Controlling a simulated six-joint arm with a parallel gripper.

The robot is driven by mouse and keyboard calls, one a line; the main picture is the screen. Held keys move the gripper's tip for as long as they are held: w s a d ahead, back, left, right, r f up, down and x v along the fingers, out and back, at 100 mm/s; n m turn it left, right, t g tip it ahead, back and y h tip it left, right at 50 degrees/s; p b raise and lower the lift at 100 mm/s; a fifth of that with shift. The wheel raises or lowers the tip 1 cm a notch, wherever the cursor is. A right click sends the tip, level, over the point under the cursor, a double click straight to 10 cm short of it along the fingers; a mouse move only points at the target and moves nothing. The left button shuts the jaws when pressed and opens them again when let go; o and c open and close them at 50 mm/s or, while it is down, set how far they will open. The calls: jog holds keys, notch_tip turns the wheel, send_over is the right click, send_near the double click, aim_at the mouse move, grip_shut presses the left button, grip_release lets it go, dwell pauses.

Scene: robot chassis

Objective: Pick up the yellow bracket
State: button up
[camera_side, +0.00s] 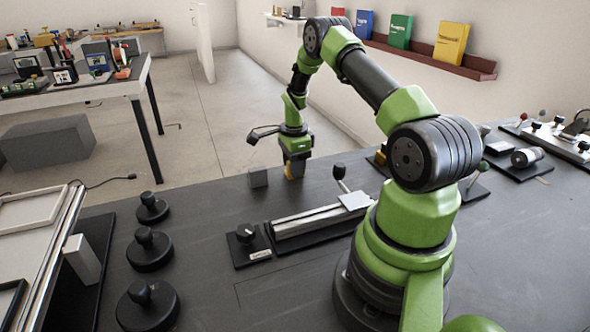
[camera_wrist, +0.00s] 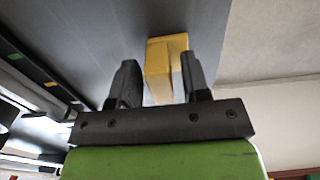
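The yellow bracket (camera_side: 290,173) stands on the dark table under my gripper (camera_side: 296,163) in the side view, mostly hidden by it. In the wrist view the bracket (camera_wrist: 158,62) shows between and beyond the two dark fingers of my gripper (camera_wrist: 162,80). The fingers are apart. A gap shows between the left finger and the bracket, while the right finger overlaps the bracket's right edge. I cannot tell whether that finger touches it.
A rail-like fixture (camera_side: 318,217) with a lever and a knob box (camera_side: 248,243) lie in front. Several black round knobs (camera_side: 150,248) stand at left. The table between them and the cube is clear.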

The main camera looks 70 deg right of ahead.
jog(key=c, duration=0.7)
